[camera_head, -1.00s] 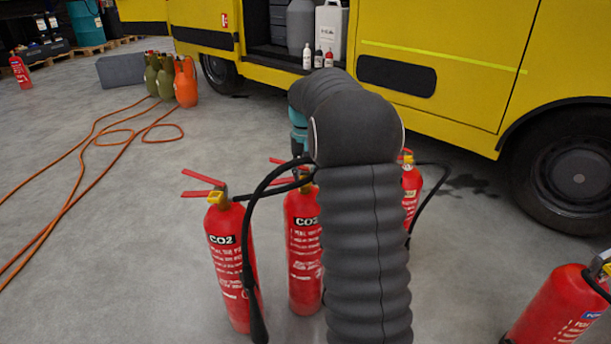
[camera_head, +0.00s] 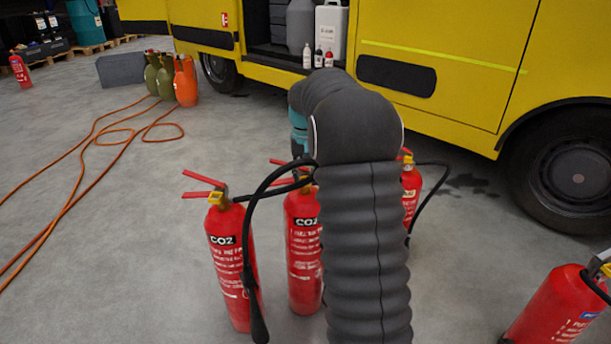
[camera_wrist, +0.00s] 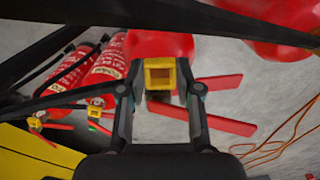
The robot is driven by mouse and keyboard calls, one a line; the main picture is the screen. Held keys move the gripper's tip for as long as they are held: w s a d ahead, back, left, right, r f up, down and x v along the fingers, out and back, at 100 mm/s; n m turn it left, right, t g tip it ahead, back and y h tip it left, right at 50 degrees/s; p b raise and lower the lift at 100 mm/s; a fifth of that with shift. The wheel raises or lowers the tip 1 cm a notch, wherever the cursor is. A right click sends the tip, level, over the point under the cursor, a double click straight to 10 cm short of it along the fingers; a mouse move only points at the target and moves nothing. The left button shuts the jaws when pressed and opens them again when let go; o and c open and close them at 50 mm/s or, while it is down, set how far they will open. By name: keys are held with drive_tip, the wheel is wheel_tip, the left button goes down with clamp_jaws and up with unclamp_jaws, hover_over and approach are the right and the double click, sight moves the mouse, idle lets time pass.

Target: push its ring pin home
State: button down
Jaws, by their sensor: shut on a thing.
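In the wrist view my gripper (camera_wrist: 160,88) has its two fingers on either side of a yellow square ring (camera_wrist: 160,63), which I take for the ring pin. It is at the head of a red extinguisher (camera_wrist: 160,45), whose two red levers (camera_wrist: 215,105) point right. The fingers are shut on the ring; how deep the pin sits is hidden. In the head view my arm blocks the gripper and the grip. A left CO2 extinguisher (camera_head: 230,260) and a middle CO2 extinguisher (camera_head: 303,250) stand upright there. I cannot tell which extinguisher is held.
Another extinguisher (camera_head: 411,190) stands partly behind my arm, and one (camera_head: 565,300) is at lower right. Black hoses cross close to the gripper. A yellow truck (camera_head: 450,60) is behind. Orange hoses (camera_head: 85,190) lie on the otherwise open floor at left.

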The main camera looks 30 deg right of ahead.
idle(0.4)
drive_tip(key=c, duration=0.7)
unclamp_jaws()
drive_tip(key=r, duration=0.5)
drive_tip(key=w+r, duration=0.1)
drive_tip(key=r, duration=0.2)
drive_tip(key=shift+d+r, duration=0.1)
drive_tip(key=shift+s+a+f+n+t, duration=0.35)
drive_tip(key=shift+s+a+n+t, duration=0.45)
drive_tip(key=shift+s+a, duration=3.6)
drive_tip(key=shift+s+a+f+n+t, duration=0.45)
drive_tip(key=shift+s+a+t, duration=0.95)
drive_tip(key=shift+s, duration=5.6)
drive_tip(key=shift+s+a+f+n+t, duration=0.25)
drive_tip(key=shift+s+a+n+t, duration=0.45)
drive_tip(key=shift+s+a, duration=3.9)
